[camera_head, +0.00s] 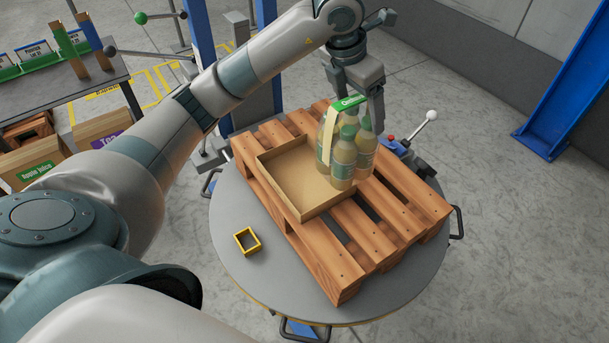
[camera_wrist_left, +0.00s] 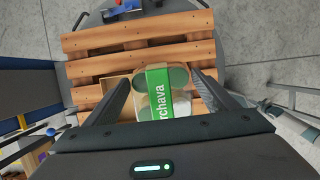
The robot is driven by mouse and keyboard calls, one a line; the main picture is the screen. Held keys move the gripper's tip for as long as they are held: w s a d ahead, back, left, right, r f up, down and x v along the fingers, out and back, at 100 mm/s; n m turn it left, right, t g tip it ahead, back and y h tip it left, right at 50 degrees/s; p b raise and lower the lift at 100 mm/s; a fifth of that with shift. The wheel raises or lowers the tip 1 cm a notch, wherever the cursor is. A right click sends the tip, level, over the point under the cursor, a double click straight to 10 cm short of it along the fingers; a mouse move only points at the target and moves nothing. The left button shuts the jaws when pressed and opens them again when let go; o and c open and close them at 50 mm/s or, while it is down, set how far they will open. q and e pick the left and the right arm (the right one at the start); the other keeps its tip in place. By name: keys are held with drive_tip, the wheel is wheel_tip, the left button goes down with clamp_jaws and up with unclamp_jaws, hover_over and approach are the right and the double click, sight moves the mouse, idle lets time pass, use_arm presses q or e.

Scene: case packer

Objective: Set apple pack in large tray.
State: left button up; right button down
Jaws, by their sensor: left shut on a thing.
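The apple pack (camera_head: 343,153) is a bundle of pale bottles with a green-labelled carrier strip on top. My left gripper (camera_head: 358,100) is shut on it from above and holds it upright. In the left wrist view the pack (camera_wrist_left: 166,98) sits between the two fingers, its green label partly readable. The large tray (camera_head: 283,178) is an open, empty-looking cardboard tray on the pallet. The pack overlaps the tray's right side in the head view; I cannot tell whether its base touches anything. Part of the tray (camera_wrist_left: 119,85) shows beside the pack in the left wrist view.
The wooden pallet (camera_head: 334,262) rests on a round grey turntable (camera_head: 240,285). A small yellow frame (camera_head: 247,241) lies on the turntable. A lever with a white knob (camera_head: 432,116) stands behind the pallet. Labelled cartons (camera_head: 95,139) and a table (camera_head: 60,92) are at left.

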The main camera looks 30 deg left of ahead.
use_arm(q)
drive_tip(key=shift+a, duration=0.1)
drive_tip(key=shift+a, duration=0.2)
drive_tip(key=a+f+p, duration=0.4)
drive_tip(key=a+f, duration=0.2)
drive_tip(key=a, duration=0.5)
drive_tip(key=shift+w+f+p, duration=0.15)
drive_tip(key=shift+f+p, duration=0.2)
drive_tip(key=shift+f, duration=0.05)
wheel_tip(320, 180, down, 4)
drive_tip(key=shift+p, duration=1.1)
drive_tip(key=shift+f, duration=0.15)
